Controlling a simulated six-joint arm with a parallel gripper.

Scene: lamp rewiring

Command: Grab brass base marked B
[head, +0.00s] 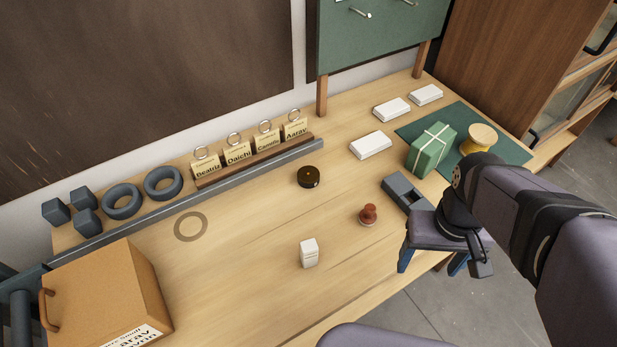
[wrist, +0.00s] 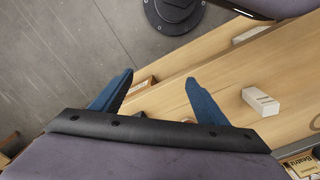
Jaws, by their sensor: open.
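I cannot make out a brass base with a B mark in either view. A small dark round piece (head: 308,177) with a brass-coloured edge lies mid-table in the head view; no letter is readable on it. A yellow spool-like piece (head: 480,138) stands on the green mat at the back right. My gripper (head: 432,262) is open and empty near the table's front edge, right of and away from the dark round piece. In the wrist view my gripper (wrist: 159,77) shows its two blue fingers spread, with nothing between them.
A white block (head: 309,253), a reddish-brown stamp-like piece (head: 368,214) and a grey slotted block (head: 404,191) stand nearby. A green box (head: 431,148) sits on the mat (head: 512,150). A brown carton (head: 105,290) stands front left. Name tags (head: 238,154) line the back.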

